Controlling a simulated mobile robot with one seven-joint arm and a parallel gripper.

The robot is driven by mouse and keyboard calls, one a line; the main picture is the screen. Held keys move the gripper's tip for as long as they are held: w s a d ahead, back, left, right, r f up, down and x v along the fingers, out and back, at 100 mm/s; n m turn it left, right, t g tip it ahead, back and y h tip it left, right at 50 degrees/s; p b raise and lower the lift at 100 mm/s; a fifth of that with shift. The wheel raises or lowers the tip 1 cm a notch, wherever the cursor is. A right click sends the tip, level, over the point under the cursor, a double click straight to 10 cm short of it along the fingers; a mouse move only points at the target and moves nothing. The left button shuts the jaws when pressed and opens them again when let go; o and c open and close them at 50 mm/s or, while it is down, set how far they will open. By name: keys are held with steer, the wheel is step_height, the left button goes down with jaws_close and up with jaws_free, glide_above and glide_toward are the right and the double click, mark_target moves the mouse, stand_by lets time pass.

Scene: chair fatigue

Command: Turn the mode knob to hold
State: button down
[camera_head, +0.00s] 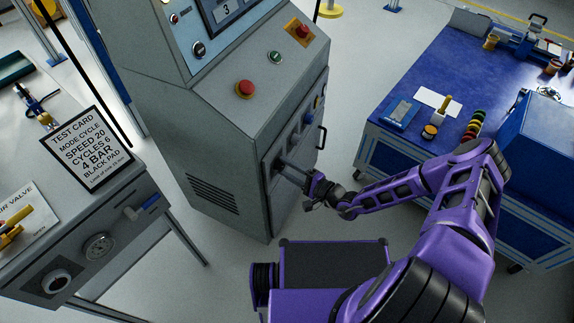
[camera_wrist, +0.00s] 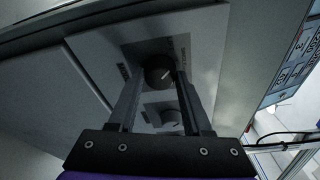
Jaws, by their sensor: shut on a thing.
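My gripper (camera_head: 283,166) reaches the side panel (camera_head: 292,140) of the grey machine cabinet. In the wrist view its two long fingers (camera_wrist: 157,76) stand on either side of a dark round knob (camera_wrist: 157,70) and are shut on it. The knob has a white pointer line that slants toward the upper right of that view. Small lettering lies around the knob, too dim to read, so I cannot tell which setting it points to. In the head view my gripper hides this knob. A second dark knob (camera_wrist: 171,117) sits between the fingers, closer to the palm.
The cabinet carries a red button (camera_head: 245,88), a green button (camera_head: 275,57) and a door handle (camera_head: 321,138). A test card (camera_head: 87,148) reading "MODE CYCLE" stands on the left bench. A blue-topped workbench (camera_head: 400,88) stands at right. Open floor lies before the cabinet.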

steer(key=m, duration=0.1)
steer(key=m+p, duration=0.1)
steer(key=shift+r+m+g, duration=0.2)
steer(key=shift+m+g, duration=0.1)
steer(key=m, duration=0.3)
steer(key=shift+w+g+p, duration=0.1)
steer(key=shift+g+p, duration=0.3)
steer(key=m, duration=0.2)
steer(key=m+g+b, duration=0.1)
steer(key=m, duration=0.2)
steer(key=shift+w+d+g, duration=0.1)
steer(key=shift+g, duration=0.2)
steer(key=shift+c, duration=1.7)
jaws_free()
